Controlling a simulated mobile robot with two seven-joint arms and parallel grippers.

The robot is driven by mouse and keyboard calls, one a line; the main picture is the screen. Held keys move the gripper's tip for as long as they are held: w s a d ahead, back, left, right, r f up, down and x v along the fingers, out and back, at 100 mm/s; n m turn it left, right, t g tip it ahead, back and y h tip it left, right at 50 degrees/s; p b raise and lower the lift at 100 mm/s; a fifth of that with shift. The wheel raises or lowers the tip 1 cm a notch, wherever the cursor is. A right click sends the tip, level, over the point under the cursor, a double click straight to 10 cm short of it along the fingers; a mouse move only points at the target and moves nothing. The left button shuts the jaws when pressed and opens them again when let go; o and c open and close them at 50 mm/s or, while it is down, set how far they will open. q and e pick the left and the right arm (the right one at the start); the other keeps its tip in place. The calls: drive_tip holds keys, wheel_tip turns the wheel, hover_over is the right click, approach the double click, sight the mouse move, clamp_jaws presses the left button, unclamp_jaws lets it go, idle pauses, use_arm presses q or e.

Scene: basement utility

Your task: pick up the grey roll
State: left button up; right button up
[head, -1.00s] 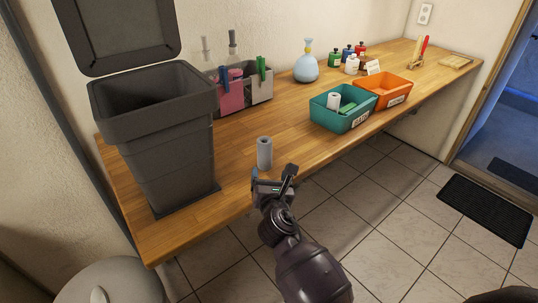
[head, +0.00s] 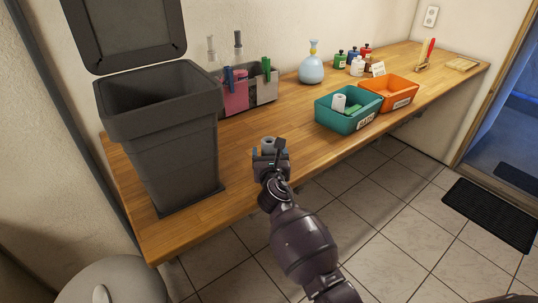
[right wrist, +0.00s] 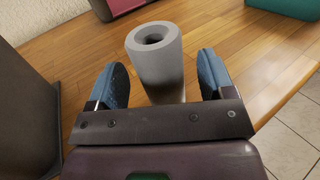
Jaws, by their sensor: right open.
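The grey roll (head: 267,143) stands upright on the wooden bench near its front edge, mostly hidden behind my right gripper in the head view. In the right wrist view the roll (right wrist: 157,62) shows its open top and stands between the two blue fingertips. My right gripper (head: 268,154) is open, with a finger on each side of the roll. A gap shows between each finger and the roll, wider on the right. My left gripper is not in view.
A dark grey bin (head: 160,140) with its lid up stands left on the bench (head: 190,218). A teal box (head: 327,113) and an orange box (head: 388,91) stand to the right. A pink and grey caddy (head: 262,92) is behind.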

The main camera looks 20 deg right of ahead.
drive_tip(key=shift+x, duration=1.3)
drive_tip(key=c, duration=1)
